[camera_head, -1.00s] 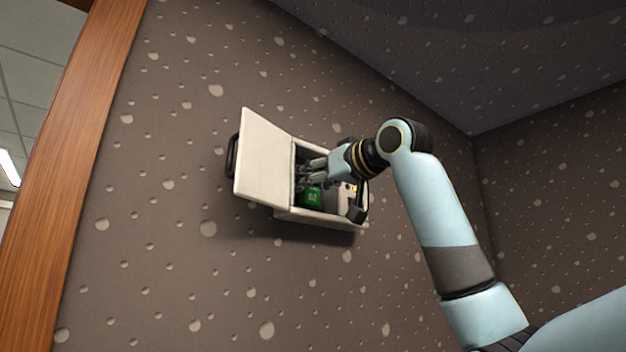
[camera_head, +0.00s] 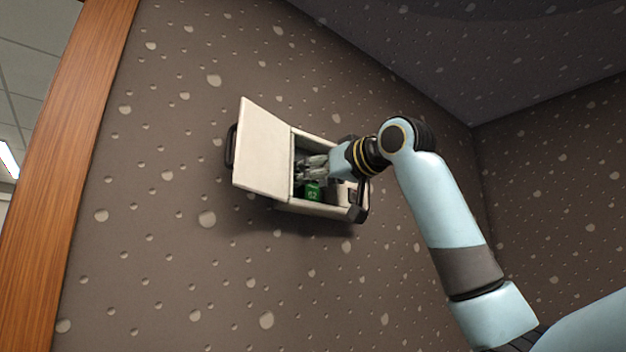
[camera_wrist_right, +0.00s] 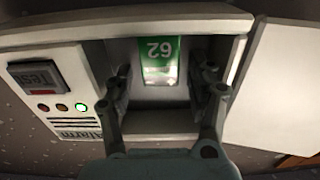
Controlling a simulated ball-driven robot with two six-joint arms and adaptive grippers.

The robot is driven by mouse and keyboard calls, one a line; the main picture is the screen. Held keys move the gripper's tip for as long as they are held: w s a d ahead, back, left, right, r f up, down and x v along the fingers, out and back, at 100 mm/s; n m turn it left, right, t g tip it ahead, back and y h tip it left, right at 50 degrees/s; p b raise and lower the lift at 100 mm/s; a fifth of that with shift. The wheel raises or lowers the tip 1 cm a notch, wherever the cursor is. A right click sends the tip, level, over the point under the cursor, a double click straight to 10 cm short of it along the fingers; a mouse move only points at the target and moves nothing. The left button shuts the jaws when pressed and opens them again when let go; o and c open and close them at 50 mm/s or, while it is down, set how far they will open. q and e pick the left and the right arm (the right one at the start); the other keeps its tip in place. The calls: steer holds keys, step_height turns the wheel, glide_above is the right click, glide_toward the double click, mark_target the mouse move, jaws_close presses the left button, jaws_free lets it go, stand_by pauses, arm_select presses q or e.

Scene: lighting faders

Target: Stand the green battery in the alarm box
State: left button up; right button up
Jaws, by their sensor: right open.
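The alarm box (camera_head: 322,208) is a cream box on the wall with its door (camera_head: 263,150) swung open to the left. The green battery (camera_head: 313,192), marked 62, is inside the box, in the bay next to the door. In the right wrist view the battery (camera_wrist_right: 159,58) is at the back of the bay, between and beyond the fingers. My right gripper (camera_head: 302,170) reaches into the box; its fingers (camera_wrist_right: 168,92) are spread apart, with a gap on each side of the battery. My left gripper is not in view.
In the right wrist view a panel (camera_wrist_right: 52,90) with a Test button, small lights and an Alarm label fills the other side of the box. Black handles stand out at the box's sides. A wooden post (camera_head: 75,170) runs along the left.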

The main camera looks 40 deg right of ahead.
steer(key=s+d+b, duration=0.1)
steer(key=s+b, duration=0.4)
steer(key=s, duration=0.7)
steer(key=shift+b, duration=0.3)
steer(key=shift+r, duration=0.1)
